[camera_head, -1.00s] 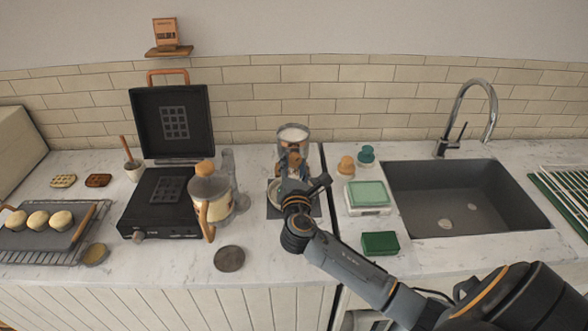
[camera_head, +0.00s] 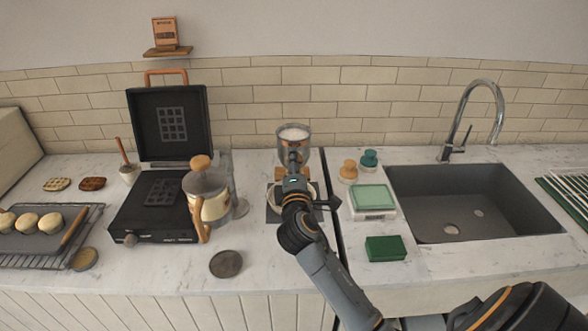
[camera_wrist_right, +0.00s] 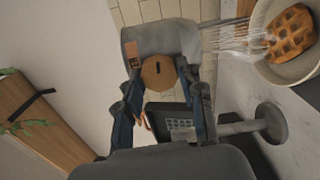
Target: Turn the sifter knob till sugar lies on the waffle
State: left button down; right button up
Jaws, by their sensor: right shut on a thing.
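The sifter (camera_head: 294,136) stands at the back of the counter, with white sugar in its open top. My right gripper (camera_wrist_right: 158,85) is shut on the round wooden sifter knob (camera_wrist_right: 158,70), with a finger on each side. In the head view my wrist hides the knob. In the head view the dish rim (camera_head: 319,190) shows behind my wrist. My left gripper is not in view.
An open waffle iron (camera_head: 125,222) and a lidded pitcher (camera_head: 215,207) stand to the left. A scale (camera_head: 372,198), a green sponge (camera_head: 385,248) and the sink (camera_head: 470,200) are to the right. A dark round disc (camera_head: 226,264) lies in front.

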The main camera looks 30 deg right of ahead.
jog(key=m+b, duration=0.3)
jog(key=m, duration=0.8)
dwell(0.5)
jog(key=o, duration=1.2)
jog(key=shift+d, duration=0.1)
jog(key=shift+c, duration=0.2)
jog(key=shift+r, duration=0.1)
notch_tip(320, 180, up, 10)
